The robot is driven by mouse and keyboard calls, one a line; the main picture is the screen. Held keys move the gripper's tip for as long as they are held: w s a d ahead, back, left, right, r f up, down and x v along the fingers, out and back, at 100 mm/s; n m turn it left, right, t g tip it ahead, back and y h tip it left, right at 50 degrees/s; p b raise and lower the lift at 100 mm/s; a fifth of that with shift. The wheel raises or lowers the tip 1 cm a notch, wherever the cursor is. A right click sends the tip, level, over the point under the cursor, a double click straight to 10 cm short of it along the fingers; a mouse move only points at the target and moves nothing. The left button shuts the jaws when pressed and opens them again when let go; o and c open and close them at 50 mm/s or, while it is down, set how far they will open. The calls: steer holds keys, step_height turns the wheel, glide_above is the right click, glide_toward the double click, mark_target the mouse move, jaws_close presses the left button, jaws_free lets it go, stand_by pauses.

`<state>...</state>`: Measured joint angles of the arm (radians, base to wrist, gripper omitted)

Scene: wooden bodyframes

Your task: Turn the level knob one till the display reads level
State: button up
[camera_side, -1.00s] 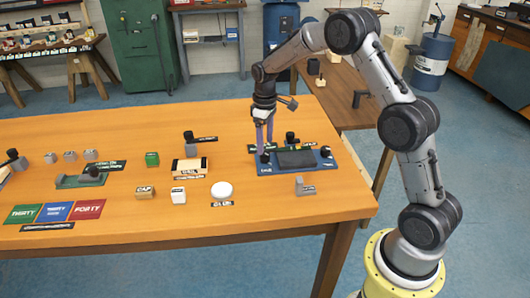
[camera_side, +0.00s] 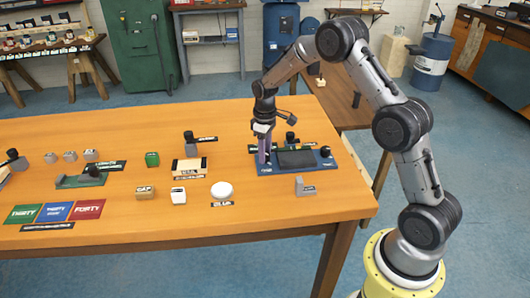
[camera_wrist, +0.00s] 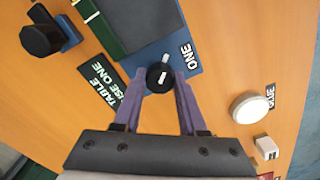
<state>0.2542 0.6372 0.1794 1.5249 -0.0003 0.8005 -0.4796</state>
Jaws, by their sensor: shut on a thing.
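The blue panel (camera_side: 262,171) lies near the right end of the table, with a dark display (camera_side: 296,158) in its middle. The display's reading is not legible here. In the wrist view, knob one (camera_wrist: 160,77) is a round black knob with a white pointer line, next to a label "ONE" (camera_wrist: 187,50). My gripper (camera_side: 264,163) points down at the panel's left end. In the wrist view its two purple fingers are on either side of knob one, shut on it. A second black knob (camera_side: 325,152) sits at the panel's right end.
A black-topped post (camera_side: 291,138) stands just behind the panel. A grey block (camera_side: 304,187) is in front of it, and a white round disc (camera_side: 221,189) lies to the left. The table between the disc and the panel is clear.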

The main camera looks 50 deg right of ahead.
jaws_close()
steer(key=shift+m, duration=1.7)
steer(key=shift+r, duration=0.1)
steer(key=o, duration=0.9)
jaws_free()
